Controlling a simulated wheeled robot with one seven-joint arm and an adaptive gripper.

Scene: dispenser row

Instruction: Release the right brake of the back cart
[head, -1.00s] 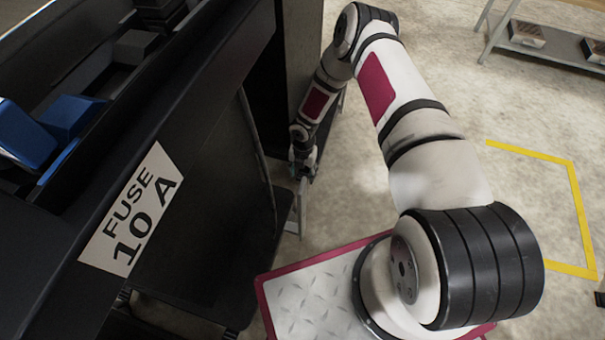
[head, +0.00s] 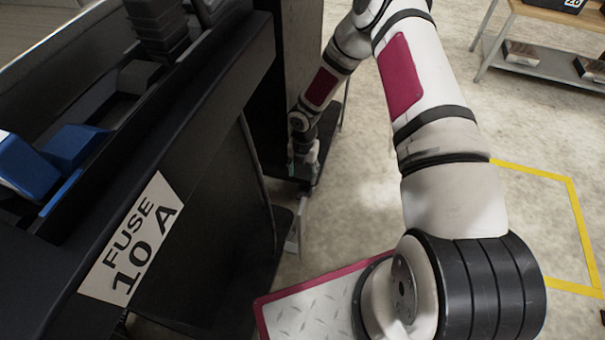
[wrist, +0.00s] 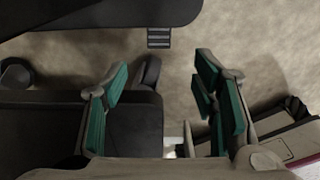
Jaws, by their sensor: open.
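My gripper (wrist: 162,95) is open and empty in the wrist view, its teal-padded fingers apart. In the head view my gripper (head: 304,160) is low, in the gap by the back cart (head: 290,75), partly hidden. A small ribbed grey pedal (wrist: 158,38), which looks like a brake, juts from under a dark cart base (wrist: 130,12), beyond the fingertips. I cannot tell if the pedal is up or down. A dark caster wheel (wrist: 149,72) shows near the left finger, beside another dark base (wrist: 45,120).
The near cart, labelled FUSE 10 A (head: 130,240), stands at left with blue items (head: 70,148) on top. Another caster (wrist: 15,75) is at the wrist view's left. Open floor with a yellow line (head: 575,210) lies right. A bench (head: 545,60) stands far right.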

